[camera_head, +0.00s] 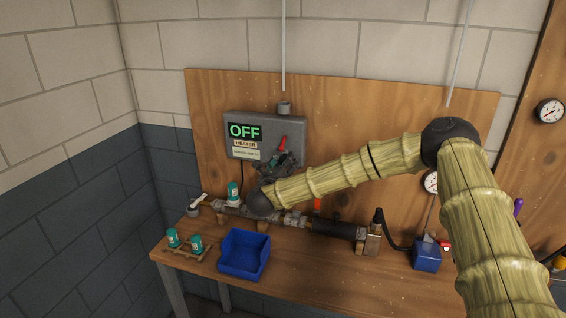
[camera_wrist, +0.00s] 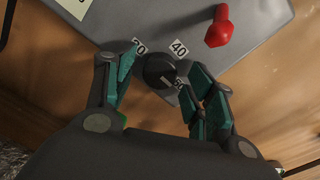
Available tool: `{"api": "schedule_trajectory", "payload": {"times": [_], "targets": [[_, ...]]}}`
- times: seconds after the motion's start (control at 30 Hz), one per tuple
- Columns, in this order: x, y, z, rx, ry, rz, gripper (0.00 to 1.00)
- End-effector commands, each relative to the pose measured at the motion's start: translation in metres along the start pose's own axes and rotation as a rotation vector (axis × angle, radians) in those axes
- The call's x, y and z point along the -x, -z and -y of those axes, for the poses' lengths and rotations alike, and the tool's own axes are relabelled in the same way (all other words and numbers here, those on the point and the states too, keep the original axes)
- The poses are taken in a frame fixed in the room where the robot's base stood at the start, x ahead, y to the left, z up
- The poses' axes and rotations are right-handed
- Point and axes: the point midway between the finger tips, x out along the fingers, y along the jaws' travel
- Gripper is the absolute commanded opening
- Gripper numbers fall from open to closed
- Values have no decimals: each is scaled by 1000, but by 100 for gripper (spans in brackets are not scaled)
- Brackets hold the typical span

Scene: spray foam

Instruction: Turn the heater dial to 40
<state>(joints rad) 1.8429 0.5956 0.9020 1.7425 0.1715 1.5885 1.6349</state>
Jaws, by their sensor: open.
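The grey heater box (camera_head: 240,119) hangs on the wooden backboard, and its green display (camera_head: 245,131) reads OFF. In the wrist view the round black dial (camera_wrist: 157,69) sits on the box face among white labels; 40 (camera_wrist: 179,48) and 50 (camera_wrist: 179,84) are readable, and another at left is partly covered. A pale mark on the dial seems to point toward 50. My gripper (camera_wrist: 165,67) is open, with one teal-padded finger on each side of the dial; I cannot tell whether they touch it. In the head view my gripper (camera_head: 266,166) hides the dial.
Below are a pipe assembly (camera_head: 332,229), a blue bin (camera_head: 243,254) and teal-labelled canisters (camera_head: 196,244) on the wooden bench (camera_head: 305,270). The bench front is partly clear.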

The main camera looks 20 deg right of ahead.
Motion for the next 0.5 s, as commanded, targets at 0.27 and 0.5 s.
{"api": "schedule_trajectory", "payload": {"times": [0.27, 0.5], "targets": [[0, 0, -1, 0, -1, 1, 51], [0, 0, -1, 0, -1, 1, 8]]}}
